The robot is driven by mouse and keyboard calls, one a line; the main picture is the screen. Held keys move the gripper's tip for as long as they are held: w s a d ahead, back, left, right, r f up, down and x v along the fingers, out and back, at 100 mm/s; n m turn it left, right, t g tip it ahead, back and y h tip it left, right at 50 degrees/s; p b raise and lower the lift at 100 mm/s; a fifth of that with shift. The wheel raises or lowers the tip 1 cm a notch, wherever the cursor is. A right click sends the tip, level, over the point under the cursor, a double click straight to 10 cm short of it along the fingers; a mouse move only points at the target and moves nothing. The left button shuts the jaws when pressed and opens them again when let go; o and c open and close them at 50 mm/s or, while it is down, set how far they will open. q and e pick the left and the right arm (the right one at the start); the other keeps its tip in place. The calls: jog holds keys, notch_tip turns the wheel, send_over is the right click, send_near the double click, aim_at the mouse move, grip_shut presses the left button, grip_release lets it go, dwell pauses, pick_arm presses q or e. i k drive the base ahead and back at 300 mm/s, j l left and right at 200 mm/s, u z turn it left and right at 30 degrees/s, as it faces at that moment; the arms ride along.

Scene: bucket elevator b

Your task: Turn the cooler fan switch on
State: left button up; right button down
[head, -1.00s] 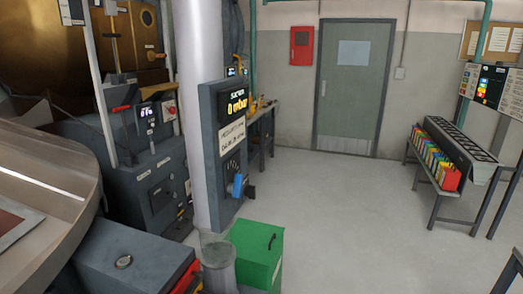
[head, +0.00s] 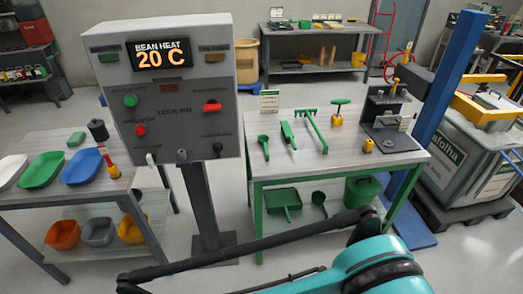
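A grey control panel (head: 168,92) on a dark post stands at the left centre of the head view. Its display (head: 159,53) reads BEAN HEAT 20 C. A green button (head: 130,100) and a red button (head: 140,130) are on its left side. A red switch (head: 212,107) is on its right side, with a dark knob (head: 218,147) below it. One label reads LOCK PIN. The other labels are too blurred to read, so I cannot tell which control is the cooler fan switch or its state. Neither of my grippers is in view.
A table with coloured trays (head: 82,166) stands left of the panel. A green-legged bench (head: 259,180) with tools stands to the right. A blue post (head: 447,80) and a large container (head: 470,150) are at far right. Grey floor shows around the panel's post.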

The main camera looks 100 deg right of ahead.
aim_at(217, 147)
jog(key=j+z, duration=0.1)
jog(key=z, duration=2.9)
